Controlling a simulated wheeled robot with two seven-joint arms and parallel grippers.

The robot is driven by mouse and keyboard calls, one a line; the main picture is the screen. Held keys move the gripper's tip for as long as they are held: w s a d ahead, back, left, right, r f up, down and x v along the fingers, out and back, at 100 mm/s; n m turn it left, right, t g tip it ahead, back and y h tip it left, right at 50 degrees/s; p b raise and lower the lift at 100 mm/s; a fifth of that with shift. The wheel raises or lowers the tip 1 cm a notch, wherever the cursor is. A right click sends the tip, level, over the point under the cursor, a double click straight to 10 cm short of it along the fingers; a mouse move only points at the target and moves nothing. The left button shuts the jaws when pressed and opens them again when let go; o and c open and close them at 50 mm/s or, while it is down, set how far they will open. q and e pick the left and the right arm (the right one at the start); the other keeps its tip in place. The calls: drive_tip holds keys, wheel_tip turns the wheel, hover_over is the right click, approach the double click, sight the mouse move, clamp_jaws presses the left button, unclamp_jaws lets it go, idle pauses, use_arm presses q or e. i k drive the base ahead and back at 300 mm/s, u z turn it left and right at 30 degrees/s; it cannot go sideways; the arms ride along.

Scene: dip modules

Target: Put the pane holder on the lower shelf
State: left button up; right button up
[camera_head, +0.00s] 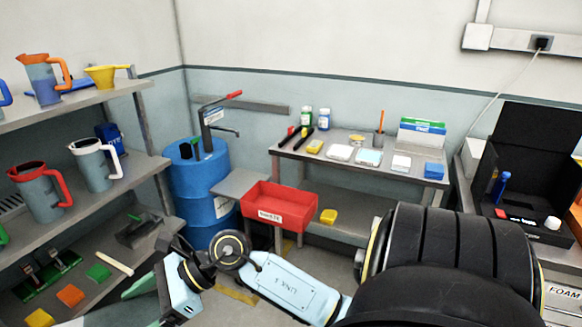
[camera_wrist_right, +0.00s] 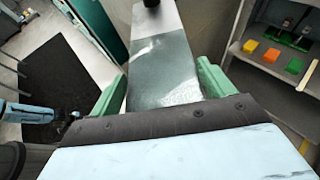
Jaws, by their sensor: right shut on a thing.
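My right gripper (camera_head: 150,286) is at the lower left of the head view, in front of the rack. In the right wrist view its two green fingers (camera_wrist_right: 163,78) are closed on a flat grey-green piece with a black knob at its far end, which I take for the pane holder (camera_wrist_right: 165,62). Part of it shows at the bottom edge of the head view (camera_head: 98,316). The lower shelf (camera_head: 85,283) of the rack is just beyond, and it also shows at right in the wrist view (camera_wrist_right: 262,72). The piece is apart from the shelf in the wrist view. My left gripper is not seen.
The lower shelf holds yellow, orange and green blocks (camera_head: 70,295), a scraper (camera_head: 115,263), green-based tools (camera_head: 50,270) and a dark dustpan (camera_head: 140,228). Jugs (camera_head: 97,165) stand above. A blue drum (camera_head: 200,190) and a red bin (camera_head: 280,205) are beyond my arm.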

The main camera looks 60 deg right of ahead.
sight(348, 217)
drive_tip(key=z, duration=0.6)
drive_tip(key=i, duration=1.1)
drive_tip(key=z, duration=1.4)
drive_tip(key=i, duration=0.4)
drive_tip(key=z, duration=0.45)
